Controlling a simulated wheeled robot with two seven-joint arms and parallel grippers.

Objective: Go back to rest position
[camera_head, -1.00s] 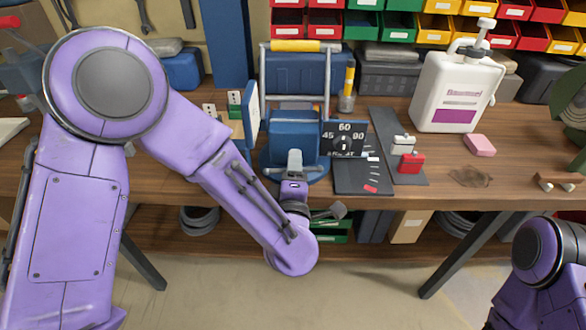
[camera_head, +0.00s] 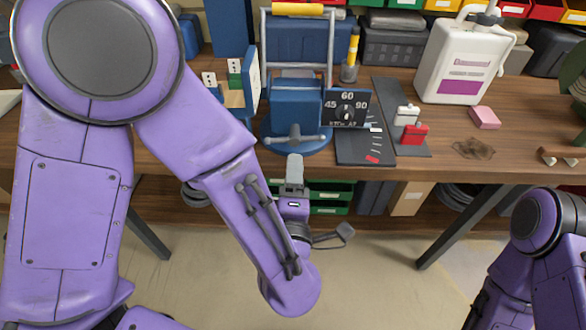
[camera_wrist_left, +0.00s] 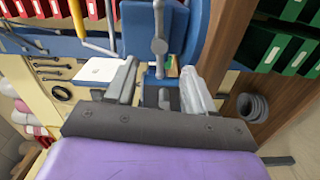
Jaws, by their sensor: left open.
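My left arm comes in from the left in the head view, and its gripper (camera_head: 293,172) hangs just off the front edge of the workbench, below the blue vise. In the left wrist view, the left gripper (camera_wrist_left: 160,88) has its two fingers apart with nothing held between them. The blue vise (camera_head: 297,105) stands on the bench beyond the gripper and also shows ahead of the fingers in the left wrist view (camera_wrist_left: 190,30). My right arm shows at the lower right of the head view, but its gripper is out of view.
The wooden bench (camera_head: 400,165) holds a dial plate (camera_head: 346,107), a dark mat (camera_head: 362,147), red and white small blocks (camera_head: 414,134), a pink block (camera_head: 484,118) and a white jug (camera_head: 455,60). Green bins (camera_head: 325,190) sit beneath. The floor in front of the bench is clear.

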